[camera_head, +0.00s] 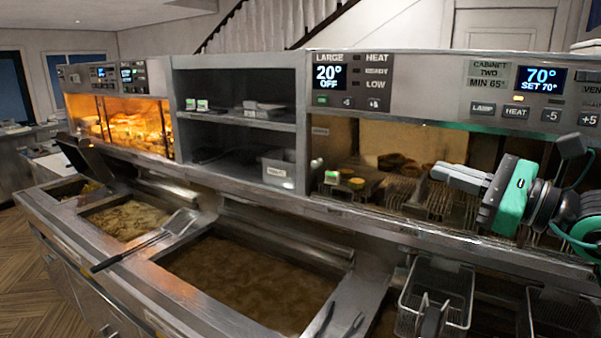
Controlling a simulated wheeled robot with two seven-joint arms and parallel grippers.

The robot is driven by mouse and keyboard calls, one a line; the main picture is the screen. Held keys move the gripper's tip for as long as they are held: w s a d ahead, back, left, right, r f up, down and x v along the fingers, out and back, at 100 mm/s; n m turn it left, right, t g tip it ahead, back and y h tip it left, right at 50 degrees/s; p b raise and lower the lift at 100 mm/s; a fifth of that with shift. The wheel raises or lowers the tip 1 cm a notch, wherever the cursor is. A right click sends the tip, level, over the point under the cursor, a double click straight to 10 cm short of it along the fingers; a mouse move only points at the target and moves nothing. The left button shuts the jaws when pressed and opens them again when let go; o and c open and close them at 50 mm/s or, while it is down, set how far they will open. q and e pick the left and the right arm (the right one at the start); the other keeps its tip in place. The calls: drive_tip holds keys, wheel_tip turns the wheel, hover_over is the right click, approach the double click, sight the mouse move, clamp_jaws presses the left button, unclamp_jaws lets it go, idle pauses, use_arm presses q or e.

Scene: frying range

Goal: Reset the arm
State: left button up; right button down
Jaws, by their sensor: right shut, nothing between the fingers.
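My right gripper (440,172) comes in from the right and points left, in front of the heated cabinet on the right. Its fingers are together, with nothing between them, and it is above the counter ledge. The green and black wrist is behind it. My left gripper is not clearly in view.
Below are a large oil vat (250,283) and a smaller vat (127,220). A skimmer (180,222) lies across the edge between them. A wire basket (437,290) hangs at the lower right. The display panels (540,77) and shelf unit (240,125) stand behind.

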drive_tip(key=s+a+f+m+g+y, duration=0.1)
drive_tip(key=s+a+f+m+y, duration=0.1)
drive_tip(key=a+y, duration=0.15)
drive_tip(key=d+f+n+t+h, duration=0.2)
drive_tip(key=d+f+n+h, duration=0.2)
drive_tip(key=f+n+h, duration=0.45)
drive_tip(key=d+f+n+t+h, duration=0.2)
drive_tip(key=d+f+n+h, duration=0.3)
drive_tip(key=f+n, duration=0.65)
drive_tip(key=d+f+n+t+h, duration=0.2)
drive_tip(key=d+f+n+h, duration=0.1)
drive_tip(key=f+n+h, duration=0.7)
drive_tip(key=s+a+f+m+g+y, duration=0.25)
drive_tip(key=s+f+g, duration=0.65)
drive_tip(key=f, duration=0.5)
drive_tip(key=s+a+f+m+g+y, duration=0.1)
drive_tip(key=s+a+f+g+y, duration=0.15)
drive_tip(key=s+f, duration=0.4)
drive_tip(key=s+a+f+m+g+y, duration=0.1)
drive_tip(key=s+a+f+g+y, duration=0.15)
drive_tip(key=s, duration=0.65)
wheel_tip(320, 180, down, 31)
drive_tip(key=g+h, duration=0.1)
drive_tip(key=g, duration=0.1)
drive_tip(key=s+d+f+g, duration=0.1)
drive_tip(key=s+d+f, duration=0.1)
drive_tip(key=s+f, duration=1.7)
drive_tip(key=shift+s+d+f+n+b, duration=0.15)
drive_tip(key=shift+d+f+n+b, duration=0.2)
drive_tip(key=shift+f+n, duration=0.15)
